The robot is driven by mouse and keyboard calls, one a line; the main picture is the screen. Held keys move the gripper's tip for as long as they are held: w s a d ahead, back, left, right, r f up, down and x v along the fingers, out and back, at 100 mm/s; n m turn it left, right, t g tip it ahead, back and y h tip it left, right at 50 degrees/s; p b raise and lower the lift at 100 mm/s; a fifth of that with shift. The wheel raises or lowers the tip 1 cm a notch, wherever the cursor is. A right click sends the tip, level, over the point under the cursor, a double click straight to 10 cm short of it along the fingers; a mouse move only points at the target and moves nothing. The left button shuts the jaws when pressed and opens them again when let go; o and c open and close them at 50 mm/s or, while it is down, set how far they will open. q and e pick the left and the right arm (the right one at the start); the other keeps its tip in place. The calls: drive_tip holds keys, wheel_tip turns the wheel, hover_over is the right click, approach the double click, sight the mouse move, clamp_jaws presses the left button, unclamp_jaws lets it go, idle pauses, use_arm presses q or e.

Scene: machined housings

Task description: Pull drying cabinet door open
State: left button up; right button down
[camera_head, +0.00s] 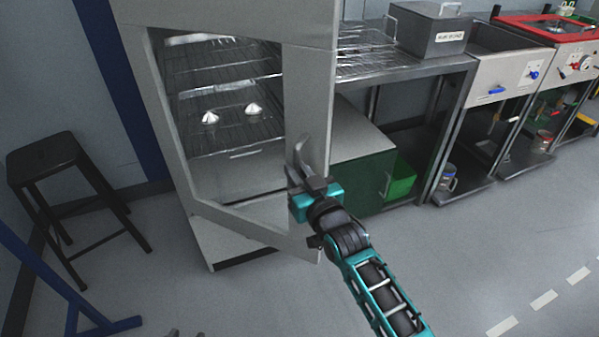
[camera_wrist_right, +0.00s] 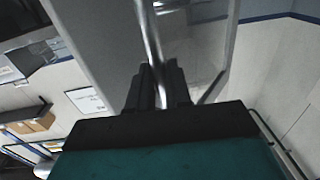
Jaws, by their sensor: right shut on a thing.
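The drying cabinet (camera_head: 228,232) is a pale, tall unit at centre left in the head view. Its framed door (camera_head: 309,95) has a large window and stands partly open. Its handle side is swung out towards me, and the bottom rail slants away from the cabinet base. My right gripper (camera_head: 303,180) is at the door's free edge, shut on the metal handle (camera_head: 301,152). In the right wrist view the handle bar (camera_wrist_right: 150,40) runs between the dark fingers (camera_wrist_right: 158,88). Small grey tips at the head view's bottom edge may be my left gripper (camera_head: 187,333); their state is unclear.
Wire shelves inside the cabinet hold small shiny parts (camera_head: 253,108). A black stool (camera_head: 45,155) stands on the left. A steel bench (camera_head: 440,70) with a grey lidded box (camera_head: 432,30) is on the right. The floor (camera_head: 480,250) at front right is clear.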

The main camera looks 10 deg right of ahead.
drive_tip(key=c, duration=1.2)
unclamp_jaws()
drive_tip(key=shift+w+a+r, duration=0.1)
drive_tip(key=shift+a, duration=0.4)
drive_tip(key=shift+c, duration=0.2)
drive_tip(key=shift+d, duration=0.15)
drive_tip(key=v, duration=1.3)
drive_tip(key=shift+p, duration=0.3)
